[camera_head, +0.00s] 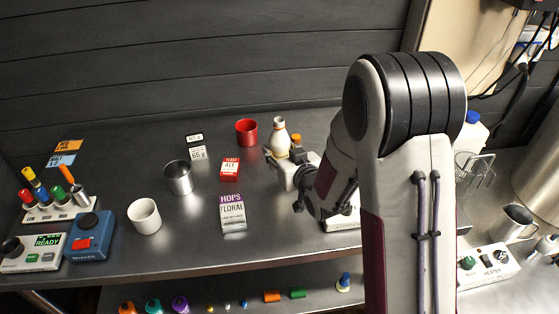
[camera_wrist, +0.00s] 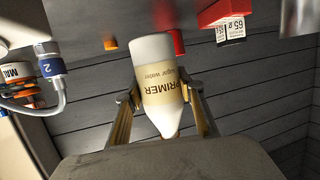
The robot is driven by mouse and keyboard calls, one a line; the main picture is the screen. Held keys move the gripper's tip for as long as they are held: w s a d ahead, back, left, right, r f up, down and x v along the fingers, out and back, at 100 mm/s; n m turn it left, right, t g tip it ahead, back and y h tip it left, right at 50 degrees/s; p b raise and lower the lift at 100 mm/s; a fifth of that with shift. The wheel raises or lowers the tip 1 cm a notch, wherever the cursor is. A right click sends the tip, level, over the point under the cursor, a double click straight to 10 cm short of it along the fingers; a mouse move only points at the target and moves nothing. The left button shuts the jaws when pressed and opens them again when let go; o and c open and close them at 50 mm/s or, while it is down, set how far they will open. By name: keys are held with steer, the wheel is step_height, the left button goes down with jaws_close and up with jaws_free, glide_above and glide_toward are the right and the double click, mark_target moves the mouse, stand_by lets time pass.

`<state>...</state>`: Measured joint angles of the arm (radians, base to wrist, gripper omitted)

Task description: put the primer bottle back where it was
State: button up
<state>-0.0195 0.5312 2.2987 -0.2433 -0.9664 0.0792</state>
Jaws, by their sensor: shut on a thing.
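The primer bottle (camera_head: 279,137), white with a cream label, is near the back of the metal bench in the head view. My gripper (camera_head: 275,156) is shut on it from the front, and the bottle looks upright. In the wrist view, which shows the scene upside down, the bottle (camera_wrist: 152,62) with its "PRIMER sugar water" label sits between the two fingers of my gripper (camera_wrist: 162,98). I cannot tell whether its base touches the bench.
A red cup (camera_head: 246,132) stands just left of the bottle. A red yeast box (camera_head: 230,169), a metal cup (camera_head: 178,178) and a hops packet (camera_head: 232,212) are further left. An orange-topped container (camera_head: 296,139) is close on the right.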

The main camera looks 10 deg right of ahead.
steer(key=shift+f, duration=2)
steer(key=shift+f, duration=0.15)
steer(key=o, duration=1.2)
steer(key=shift+o, duration=0.2)
steer(key=shift+v, duration=3.8)
